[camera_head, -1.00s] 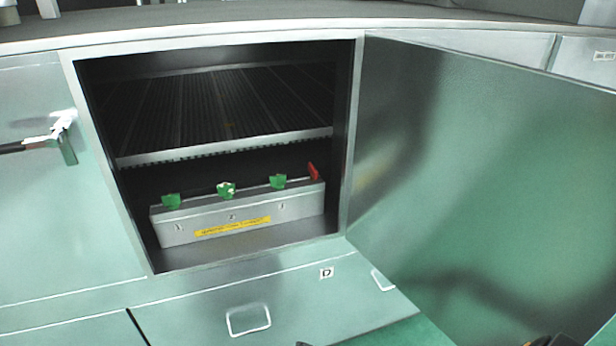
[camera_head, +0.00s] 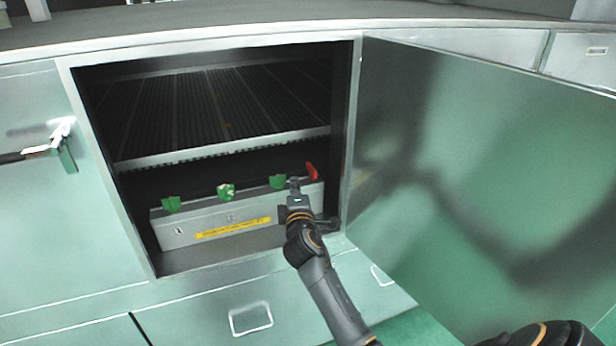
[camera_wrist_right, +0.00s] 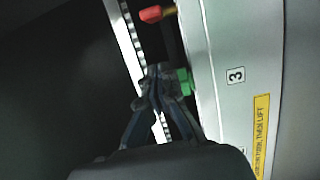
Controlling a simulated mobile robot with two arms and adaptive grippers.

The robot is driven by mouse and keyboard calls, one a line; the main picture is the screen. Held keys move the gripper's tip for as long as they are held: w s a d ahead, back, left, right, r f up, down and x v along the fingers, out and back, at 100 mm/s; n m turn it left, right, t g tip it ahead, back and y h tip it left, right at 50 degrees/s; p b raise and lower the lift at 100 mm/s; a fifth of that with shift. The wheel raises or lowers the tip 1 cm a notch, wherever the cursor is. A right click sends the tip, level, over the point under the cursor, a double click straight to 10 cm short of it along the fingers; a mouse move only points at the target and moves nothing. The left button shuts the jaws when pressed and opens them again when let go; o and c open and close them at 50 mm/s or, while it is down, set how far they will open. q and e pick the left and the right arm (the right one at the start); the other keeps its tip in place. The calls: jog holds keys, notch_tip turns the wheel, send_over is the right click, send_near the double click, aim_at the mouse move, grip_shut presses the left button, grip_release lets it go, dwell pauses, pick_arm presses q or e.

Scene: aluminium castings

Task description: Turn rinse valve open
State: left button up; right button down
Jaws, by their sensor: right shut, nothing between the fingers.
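A grey valve box (camera_head: 165,233) sits on the floor of an open cabinet. On its top are three green valve handles: the left one (camera_head: 171,204), the middle one (camera_head: 226,192) and the right one (camera_head: 278,181). A red handle (camera_head: 311,171) is at the box's right end; it also shows in the right wrist view (camera_wrist_right: 155,13). I cannot tell which is the rinse valve. My right gripper (camera_head: 293,184) is shut and empty. In the right wrist view its fingertips (camera_wrist_right: 158,76) are close beside the green handle (camera_wrist_right: 185,82) near label 3; contact is unclear. My left gripper is not in view.
A slatted shelf (camera_head: 220,105) lies above the valve box. The cabinet door (camera_head: 480,150) stands open on the right. The cabinet's right frame (camera_head: 352,140) is near my right arm. The box front carries a yellow label (camera_head: 232,228). A drawer handle (camera_head: 250,319) is below.

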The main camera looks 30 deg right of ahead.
aim_at(314, 175)
jog(key=d, duration=0.2)
jog(key=w+d+p, duration=0.1)
jog(key=d, duration=0.1)
jog(key=shift+w+d, duration=0.1)
jog(key=shift+d, duration=0.3)
jog(key=shift+p, duration=0.3)
jog(key=shift+s+d+p, duration=0.35)
jog(key=shift+s+d, duration=0.2)
jog(key=shift+d, duration=0.2)
jog(key=shift+s+d, duration=0.1)
jog(key=shift+d, duration=0.05)
